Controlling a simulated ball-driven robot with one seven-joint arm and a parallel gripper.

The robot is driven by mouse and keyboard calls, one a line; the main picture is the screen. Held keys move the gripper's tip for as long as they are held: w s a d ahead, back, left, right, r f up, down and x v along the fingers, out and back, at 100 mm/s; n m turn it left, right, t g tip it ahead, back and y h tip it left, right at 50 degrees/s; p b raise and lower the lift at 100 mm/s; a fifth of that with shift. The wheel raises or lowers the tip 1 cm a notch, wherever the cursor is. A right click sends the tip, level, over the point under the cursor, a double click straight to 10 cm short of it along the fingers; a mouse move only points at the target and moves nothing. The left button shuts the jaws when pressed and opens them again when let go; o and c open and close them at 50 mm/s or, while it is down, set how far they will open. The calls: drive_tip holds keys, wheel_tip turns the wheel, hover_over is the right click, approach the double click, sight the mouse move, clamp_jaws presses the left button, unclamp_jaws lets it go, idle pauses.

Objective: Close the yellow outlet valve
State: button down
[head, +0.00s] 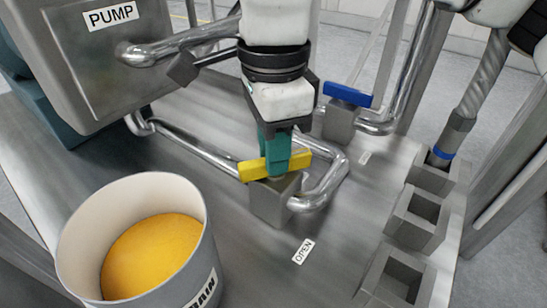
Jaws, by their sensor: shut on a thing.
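The yellow outlet valve handle (248,170) sits on top of a grey metal valve block (272,203) in the middle of the head view. The handle lies flat, running from lower left to upper right. My gripper (276,163) comes down from above with teal fingers and is shut on the middle of the handle. The fingers hide the handle's centre. A label reading OPEN (303,251) lies on the metal surface to the lower right of the block. Metal pipes (323,190) join the block.
A drum (190,285) with orange contents stands at the lower left. A blue-handled valve (347,95) stands behind the yellow one. The grey box labelled PUMP (90,60) is at the upper left. Square metal sockets (412,218) line the right; a rod with a blue band (458,130) stands in one.

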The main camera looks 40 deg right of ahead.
drive_tip(key=n+b, duration=0.1)
drive_tip(key=n, duration=0.2)
drive_tip(key=shift+n, duration=0.3)
drive_tip(key=shift+n+b, duration=0.65)
drive_tip(key=shift+n, duration=1.15)
drive_tip(key=c, duration=1.1)
unclamp_jaws()
drive_tip(key=shift+r, duration=0.15)
wheel_tip(320, 180, up, 11)
drive_tip(key=shift+f, duration=0.2)
drive_tip(key=shift+s, duration=0.1)
